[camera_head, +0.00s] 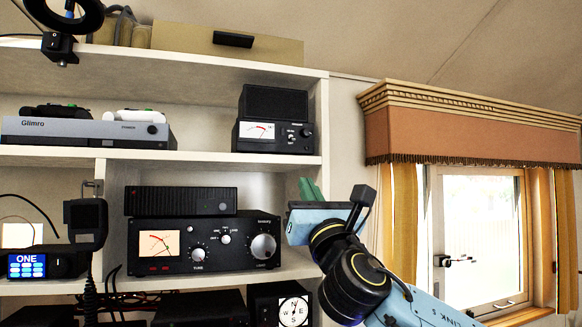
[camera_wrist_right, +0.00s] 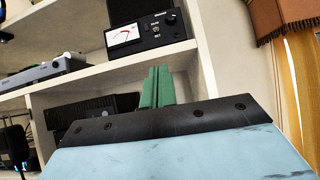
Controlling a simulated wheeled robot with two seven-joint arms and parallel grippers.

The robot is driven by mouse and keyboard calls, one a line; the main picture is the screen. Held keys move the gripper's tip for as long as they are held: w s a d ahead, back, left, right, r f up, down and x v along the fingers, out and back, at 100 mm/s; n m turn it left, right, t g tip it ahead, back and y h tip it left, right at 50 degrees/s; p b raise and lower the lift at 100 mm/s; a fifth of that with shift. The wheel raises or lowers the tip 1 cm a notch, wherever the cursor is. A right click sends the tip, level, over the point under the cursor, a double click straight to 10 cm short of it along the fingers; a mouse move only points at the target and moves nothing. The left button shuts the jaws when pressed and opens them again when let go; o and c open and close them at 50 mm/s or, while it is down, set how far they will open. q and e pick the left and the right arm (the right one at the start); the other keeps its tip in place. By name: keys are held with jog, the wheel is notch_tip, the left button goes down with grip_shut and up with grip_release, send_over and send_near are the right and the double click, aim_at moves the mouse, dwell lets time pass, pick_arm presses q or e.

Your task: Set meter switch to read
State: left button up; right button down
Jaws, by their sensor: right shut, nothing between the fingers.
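The meter also shows at the top of the wrist view (camera_wrist_right: 145,33). My right gripper (camera_head: 309,188) has green fingers, shut and empty. It is below and right of the meter, near the shelf's right upright, apart from the meter. My left gripper is not in view.
A black tuner (camera_head: 205,245) with a lit dial and several knobs stands on the lower shelf. A grey console (camera_head: 85,132) with controllers is left of the meter. The shelf edge (camera_head: 225,158) runs below the meter. A curtained window (camera_head: 480,240) is at right.

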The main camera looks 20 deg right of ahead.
aim_at(293, 139)
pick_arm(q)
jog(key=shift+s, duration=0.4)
pick_arm(e)
jog(key=shift+s+r+n, duration=0.25)
jog(key=shift+r+n, duration=0.05)
jog(key=shift+r, duration=0.25)
